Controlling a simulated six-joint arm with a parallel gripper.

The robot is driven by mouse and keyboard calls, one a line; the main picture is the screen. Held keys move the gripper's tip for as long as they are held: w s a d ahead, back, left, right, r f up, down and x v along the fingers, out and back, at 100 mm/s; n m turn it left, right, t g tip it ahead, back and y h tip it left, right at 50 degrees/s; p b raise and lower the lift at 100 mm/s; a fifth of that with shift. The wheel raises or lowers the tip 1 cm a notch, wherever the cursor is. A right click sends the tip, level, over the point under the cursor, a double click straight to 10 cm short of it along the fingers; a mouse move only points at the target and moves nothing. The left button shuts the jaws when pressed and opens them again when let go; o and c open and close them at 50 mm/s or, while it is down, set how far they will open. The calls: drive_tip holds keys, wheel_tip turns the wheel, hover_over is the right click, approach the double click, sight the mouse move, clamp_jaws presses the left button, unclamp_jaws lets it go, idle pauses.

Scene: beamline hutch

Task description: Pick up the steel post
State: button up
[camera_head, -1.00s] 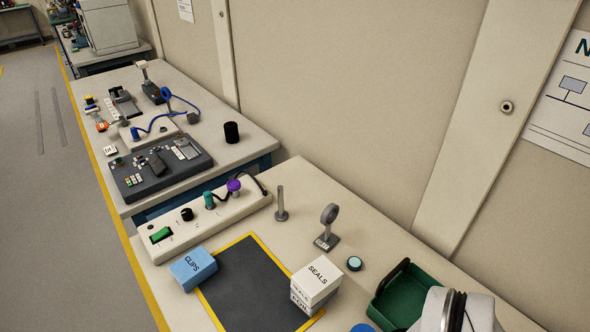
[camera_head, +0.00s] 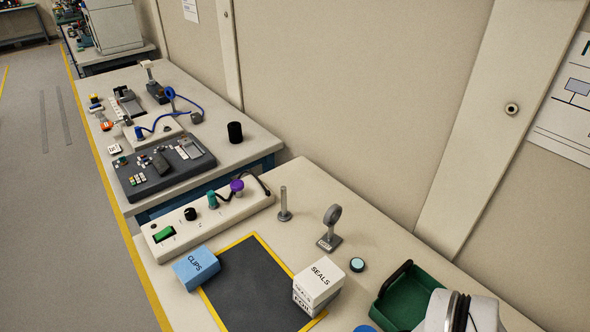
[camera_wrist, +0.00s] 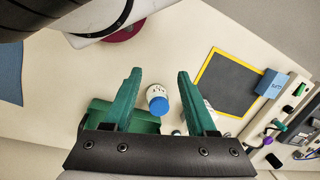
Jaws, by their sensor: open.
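The steel post (camera_head: 284,204) stands upright on a small round base on the near bench, between the white switch box and the ring-shaped mount. I cannot make out the post in the wrist view. My gripper (camera_wrist: 160,74) shows in the wrist view with two green fingers spread apart and nothing between their tips. It is pointed at the bench, with a blue-capped white jar (camera_wrist: 157,97) seen beyond the gap. My gripper's fingers are not in the head view.
A ring mount (camera_head: 331,229) and a teal-topped puck (camera_head: 357,264) stand right of the post. A SEALS box (camera_head: 320,279), blue CLIPS box (camera_head: 196,268), yellow-edged dark mat (camera_head: 250,290) and green tray (camera_head: 400,303) are nearer. The white switch box (camera_head: 205,219) has a black cable.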

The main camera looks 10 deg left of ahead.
drive_tip(key=w+d+f+n+t+h, duration=0.1)
drive_tip(key=w+f+n+t, duration=0.2)
drive_tip(key=w, duration=1.3)
drive_tip(key=w+d+f+n+t+h, duration=0.1)
drive_tip(key=w+d+n+t, duration=0.35)
drive_tip(key=w, duration=1.15)
drive_tip(key=n+t+y, duration=0.4)
drive_tip(key=n+y, duration=0.1)
drive_tip(key=y, duration=0.3)
approach(285, 192)
drive_tip(key=x, duration=1.1)
clamp_jaws()
drive_tip(key=shift+r, duration=0.1)
